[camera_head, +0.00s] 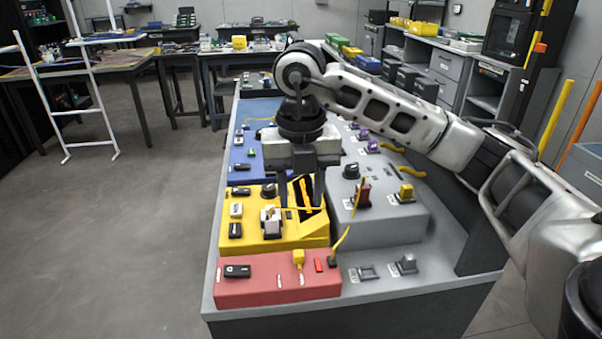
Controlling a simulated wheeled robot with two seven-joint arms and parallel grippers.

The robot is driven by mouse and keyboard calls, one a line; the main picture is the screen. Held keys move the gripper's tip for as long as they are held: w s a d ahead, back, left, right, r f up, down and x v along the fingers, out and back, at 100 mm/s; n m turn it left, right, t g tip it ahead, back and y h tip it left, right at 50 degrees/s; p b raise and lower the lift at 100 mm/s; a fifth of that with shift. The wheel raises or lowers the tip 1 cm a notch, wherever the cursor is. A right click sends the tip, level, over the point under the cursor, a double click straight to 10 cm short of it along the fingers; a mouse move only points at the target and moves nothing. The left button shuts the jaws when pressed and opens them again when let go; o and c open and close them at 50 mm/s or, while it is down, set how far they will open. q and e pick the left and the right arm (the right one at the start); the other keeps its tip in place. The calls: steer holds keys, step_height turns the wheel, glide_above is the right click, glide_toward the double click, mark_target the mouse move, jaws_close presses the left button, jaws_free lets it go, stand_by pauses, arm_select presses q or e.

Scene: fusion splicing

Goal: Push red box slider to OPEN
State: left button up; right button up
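The red box (255,292) sits at the near left corner of the grey table. My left gripper is not in view.
The yellow box (262,235) lies just behind the red box, with a blue box (240,172) farther back. A grey box (395,222) stands to the right with knobs, connectors and yellow cables. The table (440,268) is bare at front right, apart from small grey parts.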

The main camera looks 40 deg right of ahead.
steer(key=shift+r, duration=1.75)
